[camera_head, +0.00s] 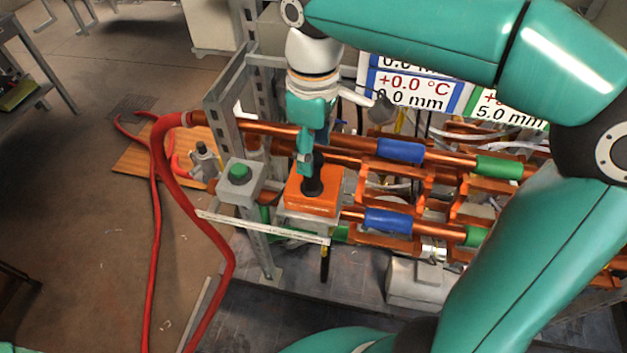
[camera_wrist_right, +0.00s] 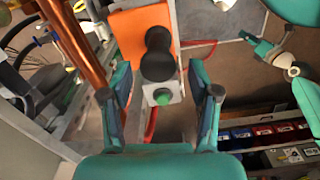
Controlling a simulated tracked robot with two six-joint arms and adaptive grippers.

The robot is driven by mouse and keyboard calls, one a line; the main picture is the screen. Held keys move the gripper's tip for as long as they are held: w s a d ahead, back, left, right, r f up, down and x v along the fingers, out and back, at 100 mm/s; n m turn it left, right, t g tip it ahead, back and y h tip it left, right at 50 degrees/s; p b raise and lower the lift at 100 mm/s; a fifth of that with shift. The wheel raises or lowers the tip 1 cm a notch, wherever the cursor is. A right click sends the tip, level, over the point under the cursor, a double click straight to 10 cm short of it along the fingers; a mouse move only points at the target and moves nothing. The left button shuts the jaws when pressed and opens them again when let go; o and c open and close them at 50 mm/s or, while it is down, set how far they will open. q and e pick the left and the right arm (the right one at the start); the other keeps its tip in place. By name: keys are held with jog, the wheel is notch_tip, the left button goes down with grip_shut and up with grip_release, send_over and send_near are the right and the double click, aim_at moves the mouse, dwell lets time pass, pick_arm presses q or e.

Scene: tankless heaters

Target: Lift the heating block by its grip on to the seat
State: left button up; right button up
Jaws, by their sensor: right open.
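The heating block is an orange block (camera_head: 314,203) with a black upright grip (camera_head: 314,178), standing on a grey support at the rack's left front. In the right wrist view the orange face (camera_wrist_right: 128,22) and the black grip (camera_wrist_right: 158,55) are ahead of the fingers. My right gripper (camera_head: 305,163) is at the grip, seen from behind in the head view. The right wrist view shows its fingers (camera_wrist_right: 160,82) open, with the grip ahead between their lines; no contact shows. The seat cannot be singled out. My left gripper (camera_wrist_right: 262,46) shows small in the right wrist view, its jaws unclear.
A grey box with a green button (camera_head: 239,172) stands just left of the block. Copper pipes (camera_head: 330,138) with blue and green sleeves run right. A red hose (camera_head: 160,160) hangs at the left. Display panels (camera_head: 412,88) stand behind. Open floor lies at the left.

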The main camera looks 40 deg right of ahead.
notch_tip(320, 180, down, 2)
jog(key=shift+s+f, duration=0.15)
jog(key=shift+f, duration=0.1)
jog(key=shift+w+f, duration=0.25)
jog(key=shift+f, duration=1.1)
jog(key=shift+w+f, duration=0.25)
jog(key=shift+f, duration=1.05)
jog(key=shift+c, duration=0.3)
grip_shut()
jog(key=shift+r+p, duration=0.1)
jog(key=shift+p, duration=0.2)
